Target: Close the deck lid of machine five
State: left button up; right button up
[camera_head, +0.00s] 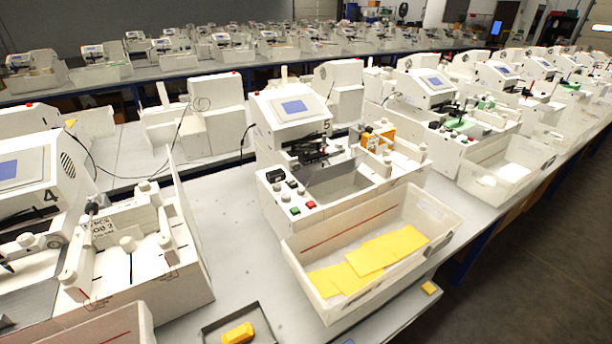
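Machine five (290,108) is a white plotter with a blue screen and a "5" on its side, standing in the middle of the view. Its black pen carriage (312,152) sits below the screen over a grey deck (340,180). The deck area looks uncovered from above. I cannot clearly pick out its lid; a thin, pale, slanted edge shows by the carriage. Its front panel (290,200) has a green button, a red button and several knobs. Neither of my grippers shows in this view.
A translucent bin (445,212) with yellow sheets stands before machine five. Machine four (32,168) stands at left, with a tall thin upright panel (184,205). Bare table (220,225) lies between the machines.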

aim_at(340, 166)
jog(key=k+l+u, duration=0.15)
jog(key=k+u, duration=0.25)
jog(key=k+l+u, duration=0.1)
jog(key=u, duration=0.35)
jog(key=k, duration=0.1)
